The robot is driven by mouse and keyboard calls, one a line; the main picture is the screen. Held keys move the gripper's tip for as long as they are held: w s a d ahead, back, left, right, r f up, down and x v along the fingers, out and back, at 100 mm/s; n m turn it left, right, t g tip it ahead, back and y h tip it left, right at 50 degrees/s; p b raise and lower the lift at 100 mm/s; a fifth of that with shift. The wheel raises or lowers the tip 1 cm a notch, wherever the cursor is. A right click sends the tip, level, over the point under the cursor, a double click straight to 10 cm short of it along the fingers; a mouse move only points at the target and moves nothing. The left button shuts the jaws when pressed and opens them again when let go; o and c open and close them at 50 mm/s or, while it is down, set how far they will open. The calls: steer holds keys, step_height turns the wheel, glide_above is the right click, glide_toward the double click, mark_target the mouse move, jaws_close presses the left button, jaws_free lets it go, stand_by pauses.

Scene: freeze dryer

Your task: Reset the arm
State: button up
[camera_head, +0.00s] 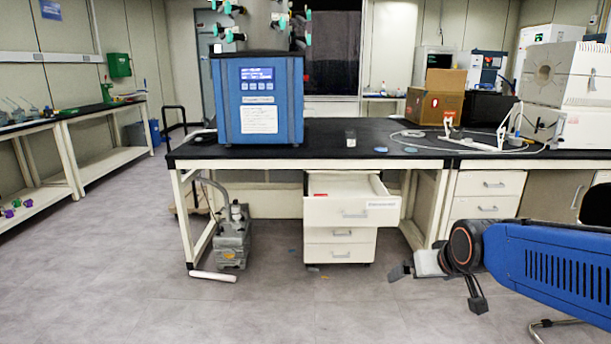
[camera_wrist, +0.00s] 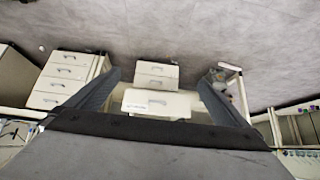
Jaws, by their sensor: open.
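My gripper (camera_head: 437,284) is at the lower right in the head view, at the end of my blue arm, in front of the black-topped bench and well apart from it. Its two fingers are spread with nothing between them. In the wrist view my gripper (camera_wrist: 158,95) shows as two dark fingers at left and right, open and empty. The freeze dryer (camera_head: 262,98), a blue box with a lit display and a white label, stands on the bench. Its upper part is cut off by the top of the picture.
The bench (camera_head: 330,158) holds a small dark-capped container (camera_head: 351,137), a cardboard box (camera_head: 437,98) and a white furnace-like unit (camera_head: 567,75). A white drawer unit (camera_head: 340,235) has its top drawer pulled out. A grey pump (camera_head: 232,240) stands on the floor.

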steer(key=s+d+f+g, duration=0.1)
steer(key=s+g, duration=0.2)
steer(key=s, duration=1.6)
steer(key=shift+s+d+f, duration=0.25)
steer(key=shift+s+f, duration=0.1)
